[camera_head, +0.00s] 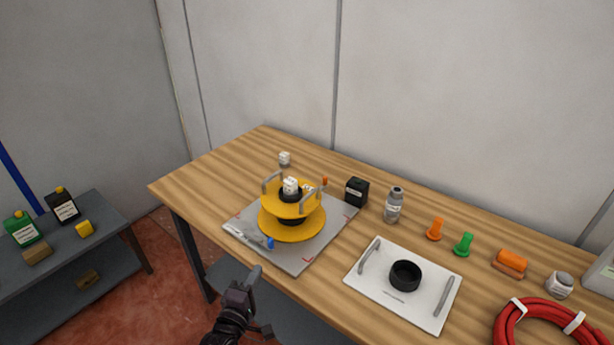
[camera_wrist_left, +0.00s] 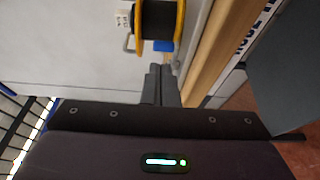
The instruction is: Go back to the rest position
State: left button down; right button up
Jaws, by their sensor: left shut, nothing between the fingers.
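My left gripper (camera_head: 254,273) is in front of the table's near edge, below the grey mat in the head view. Its fingers are shut and empty, and they also show closed together in the left wrist view (camera_wrist_left: 162,76). The yellow dispenser (camera_head: 292,215), with round plates, a dark core and grey handles, stands upright on the grey mat (camera_head: 299,262), apart from the gripper. Part of the dispenser (camera_wrist_left: 158,20) shows beyond the fingers in the wrist view. My right gripper is not in view.
A white tray (camera_head: 371,288) with a black ring (camera_head: 405,275) lies to the right. A black box (camera_head: 357,191), a grey bottle (camera_head: 394,205), orange and green pegs (camera_head: 464,244) and a red coil (camera_head: 545,310) share the table. A grey shelf (camera_head: 110,220) stands left.

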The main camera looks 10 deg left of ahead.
pick_arm(q)
jog(key=s+d+f+m+g, duration=0.3)
jog(key=s+f, duration=0.2)
jog(key=f, duration=0.4)
jog(key=s+d+f+m+g+h, duration=0.1)
jog(key=s+d+f+m+g, duration=0.25)
jog(key=f, duration=0.65)
jog(key=s+d+f+m+g, duration=0.1)
jog(key=s+f+m+g, duration=0.1)
jog(key=s+f+m, duration=0.5)
jog(key=s+a+f+m+g, duration=0.2)
jog(key=s+f, duration=0.3)
jog(key=s, duration=0.4)
jog(key=s+a+f+m+g+y, duration=0.1)
jog(key=s+a+f+m+g, duration=0.1)
jog(key=s+f, duration=0.4)
jog(key=s+a+f+m+g+y, duration=0.1)
jog(key=s+f+g, duration=0.3)
jog(key=s, duration=0.8)
jog(key=shift+s+a+f+m, duration=0.15)
jog(key=shift+a+f+m, duration=0.25)
jog(key=shift+f+m, duration=0.35)
jog(key=shift+r+g, duration=0.1)
jog(key=shift+g, duration=0.15)
